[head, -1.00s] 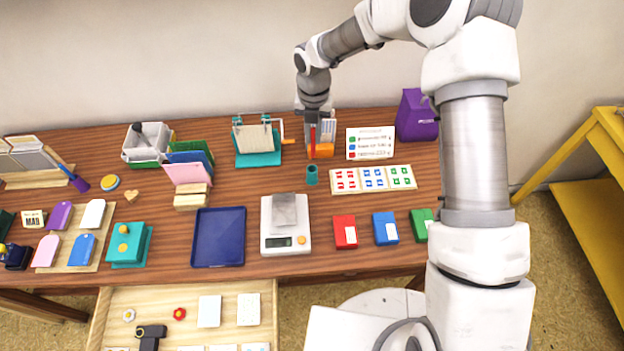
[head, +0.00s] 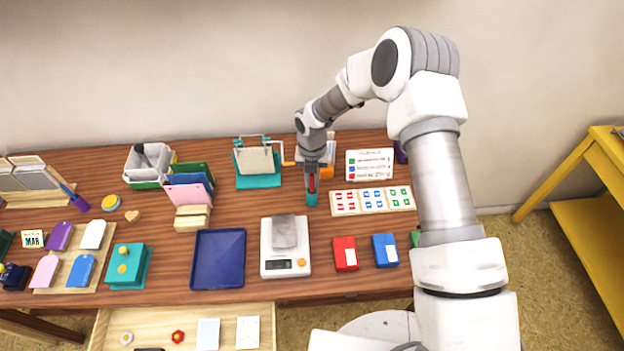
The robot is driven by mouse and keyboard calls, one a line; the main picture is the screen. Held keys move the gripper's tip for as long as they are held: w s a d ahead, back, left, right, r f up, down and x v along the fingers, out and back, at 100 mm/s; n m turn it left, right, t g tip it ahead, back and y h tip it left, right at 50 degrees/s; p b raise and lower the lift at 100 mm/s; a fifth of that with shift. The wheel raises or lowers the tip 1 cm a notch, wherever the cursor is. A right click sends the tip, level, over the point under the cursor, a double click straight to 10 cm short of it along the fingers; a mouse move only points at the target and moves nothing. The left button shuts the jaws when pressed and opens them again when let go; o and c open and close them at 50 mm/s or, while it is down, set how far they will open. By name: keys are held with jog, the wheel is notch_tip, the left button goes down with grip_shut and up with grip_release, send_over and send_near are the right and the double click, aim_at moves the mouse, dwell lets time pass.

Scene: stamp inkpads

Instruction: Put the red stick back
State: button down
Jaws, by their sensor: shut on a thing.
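My gripper (head: 312,172) points down and is shut on the red stick (head: 312,185), which it holds upright. Most of the stick is hidden by the gripper; a short red part shows below it. A small teal cup (head: 311,200) stands on the table directly under the stick. The stick's lower end meets the cup's rim in the picture. I cannot tell whether its tip is inside the cup or just above it.
An orange block (head: 327,172) stands just behind my gripper. The stamped card strip (head: 372,201) lies to the right of the cup, and the scale (head: 285,262) is in front. A teal stand (head: 258,180) is at the left. Bare table lies left of the cup.

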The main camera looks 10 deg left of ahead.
jog(key=shift+f, duration=0.1)
jog(key=shift+f, duration=0.15)
jog(key=c, duration=0.9)
grip_release()
jog(key=shift+o, duration=0.2)
